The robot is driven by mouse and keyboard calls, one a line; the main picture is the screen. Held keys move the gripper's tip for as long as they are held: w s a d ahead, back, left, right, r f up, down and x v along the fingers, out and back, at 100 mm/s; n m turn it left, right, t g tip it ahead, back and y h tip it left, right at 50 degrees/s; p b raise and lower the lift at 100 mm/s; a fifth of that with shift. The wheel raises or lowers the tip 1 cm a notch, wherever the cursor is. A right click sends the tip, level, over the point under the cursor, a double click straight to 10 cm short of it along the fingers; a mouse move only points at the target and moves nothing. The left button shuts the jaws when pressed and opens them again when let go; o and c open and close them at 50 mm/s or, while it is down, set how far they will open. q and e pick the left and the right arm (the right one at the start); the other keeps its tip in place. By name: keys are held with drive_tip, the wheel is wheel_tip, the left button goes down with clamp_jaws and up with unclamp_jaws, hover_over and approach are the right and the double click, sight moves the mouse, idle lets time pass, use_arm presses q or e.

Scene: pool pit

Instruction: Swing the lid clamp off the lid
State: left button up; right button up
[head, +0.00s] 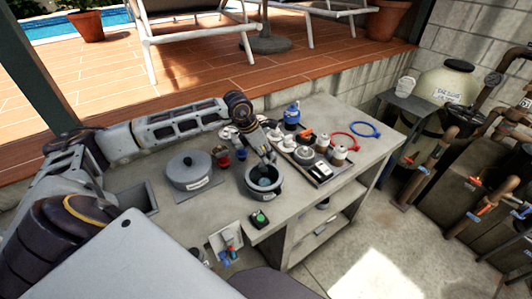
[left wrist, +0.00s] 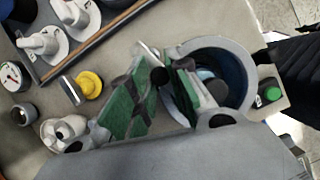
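A grey lidded round vessel (head: 190,172) with a knob on top stands on a flat square plate at the bench's left. A dark grey round pot (head: 264,184) stands to its right, its top open; its blue inside and rim (left wrist: 246,75) show in the left wrist view. I cannot make out a separate lid clamp. My left gripper (head: 270,158) reaches down over the pot's far rim. The fingers hide part of the pot. My right gripper is not in view.
A tray (head: 322,178) of fittings and gauges lies right of the pot. A blue canister (head: 292,117) and red and blue rings (head: 364,129) are behind. A green-button box (head: 260,218) sits at the front edge. Small jars stand between the two vessels.

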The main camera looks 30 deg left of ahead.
use_arm(q)
clamp_jaws()
